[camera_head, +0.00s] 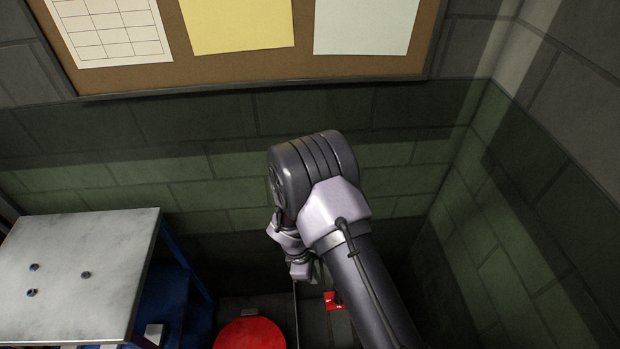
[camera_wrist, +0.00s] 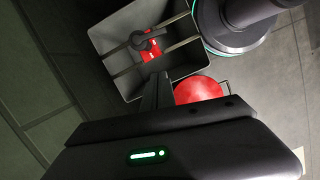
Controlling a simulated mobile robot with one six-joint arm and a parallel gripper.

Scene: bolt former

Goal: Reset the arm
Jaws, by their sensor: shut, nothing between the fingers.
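My arm rises through the middle of the head view, bent at a dark rounded joint, with its wrist folded down behind it. The fingers are hidden there. In the wrist view my gripper (camera_wrist: 157,88) is shut and empty, its dark fingers together. It points toward a grey open bin (camera_wrist: 111,42) on the floor. A small red object (camera_wrist: 152,50) shows in the bin, with dark bars crossing above it. I cannot tell whether the fingertips touch the bin, but nothing is held.
A metal-topped table (camera_head: 75,255) with three small dark pieces on it stands at the left. A red round top (camera_head: 250,333) is low in front, also in the wrist view (camera_wrist: 198,90). A brick wall (camera_head: 170,180) with a corkboard (camera_head: 305,40) closes the back; another wall is right.

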